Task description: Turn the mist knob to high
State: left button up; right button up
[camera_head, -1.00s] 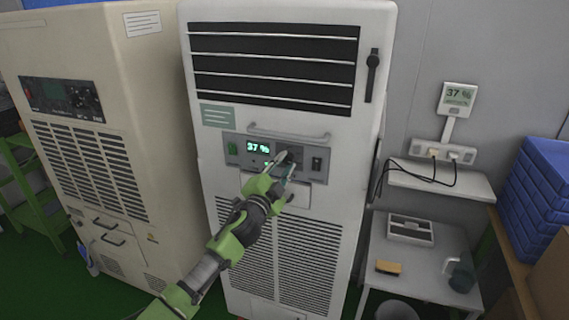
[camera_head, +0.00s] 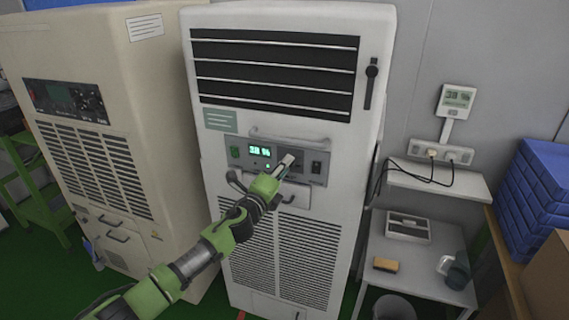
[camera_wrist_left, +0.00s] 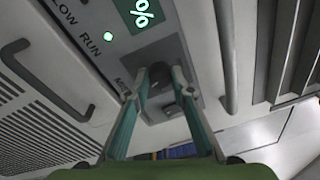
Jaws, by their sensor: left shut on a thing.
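The white humidifier cabinet (camera_head: 290,209) stands in the middle of the head view. Its control panel (camera_head: 318,153) has a lit green display (camera_head: 259,150) that seems to read 38 %. My left gripper (camera_head: 287,160) is at the panel, right of the display, and covers the knob there. In the left wrist view, my left gripper's fingers (camera_wrist_left: 160,75) close on the dark mist knob (camera_wrist_left: 158,92) from both sides. A partly hidden label starting with "M" is beside it. The knob's pointer and the high mark cannot be made out. My right gripper is not in view.
A handle bar (camera_head: 290,137) runs just above the panel, close to the gripper. A black switch (camera_head: 316,167) is to its right. A beige cabinet (camera_head: 170,150) stands at the left. A side table (camera_head: 420,262) with small items stands at the right.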

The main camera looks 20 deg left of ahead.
pick_arm(q)
jog(key=shift+m+p, duration=0.65)
jog(key=shift+m, duration=0.75)
jog(key=o, duration=1.1)
jog(key=shift+s, duration=0.1)
jog(key=s+a, duration=0.1)
jog(key=s, duration=1)
jog(key=shift+s+a, duration=0.3)
jog(key=shift+s, duration=0.05)
